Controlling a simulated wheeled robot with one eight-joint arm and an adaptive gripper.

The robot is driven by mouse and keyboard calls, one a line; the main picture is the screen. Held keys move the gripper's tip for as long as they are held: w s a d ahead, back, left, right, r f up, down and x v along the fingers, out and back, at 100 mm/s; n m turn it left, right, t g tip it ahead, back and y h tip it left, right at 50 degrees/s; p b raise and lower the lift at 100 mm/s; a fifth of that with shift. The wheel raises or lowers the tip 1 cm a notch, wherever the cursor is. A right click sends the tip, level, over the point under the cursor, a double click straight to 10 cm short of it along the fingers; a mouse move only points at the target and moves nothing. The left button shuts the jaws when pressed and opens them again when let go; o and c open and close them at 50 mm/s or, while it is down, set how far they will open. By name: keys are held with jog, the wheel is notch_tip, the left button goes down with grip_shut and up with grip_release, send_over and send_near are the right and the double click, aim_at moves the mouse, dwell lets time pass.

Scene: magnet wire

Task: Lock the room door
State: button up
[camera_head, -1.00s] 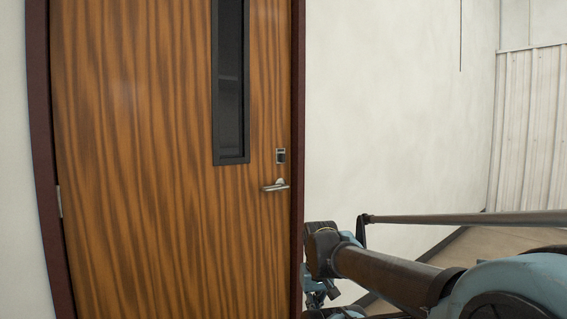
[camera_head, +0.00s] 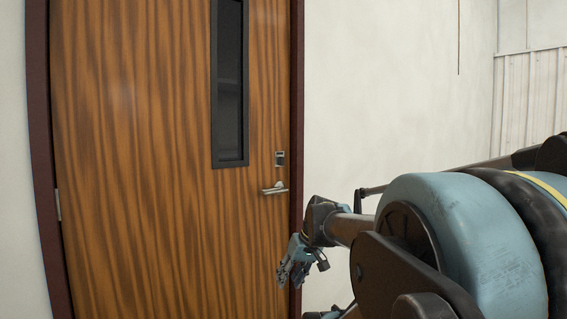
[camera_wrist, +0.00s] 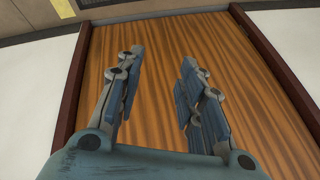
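The room door (camera_head: 150,150) is wood-grained, set in a dark red frame, and looks shut. A silver lever handle (camera_head: 275,188) sits near its right edge. A small lock plate (camera_head: 280,158) with a dark part is just above the handle. My gripper (camera_head: 287,282) is below the handle, in front of the door's right edge. In the wrist view my gripper's fingers (camera_wrist: 160,75) are apart with nothing between them, and the door (camera_wrist: 165,50) fills the space behind. The handle and lock do not show in the wrist view.
A narrow dark window (camera_head: 230,85) is in the door, left of the lock. A bare white wall (camera_head: 395,100) stands right of the frame. A ribbed panel (camera_head: 530,105) is at the far right. The space before the door looks clear.

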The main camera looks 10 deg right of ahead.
jog(key=w+a+r+n+t+y, duration=0.2)
jog(key=w+r+y, duration=0.1)
jog(key=w+r, duration=0.65)
jog(key=n+t+y, duration=0.2)
jog(key=t+y, duration=0.1)
jog(key=t, duration=0.7)
send_near(283, 158)
jog(key=x, duration=0.9)
jog(key=shift+w, duration=0.2)
grip_shut()
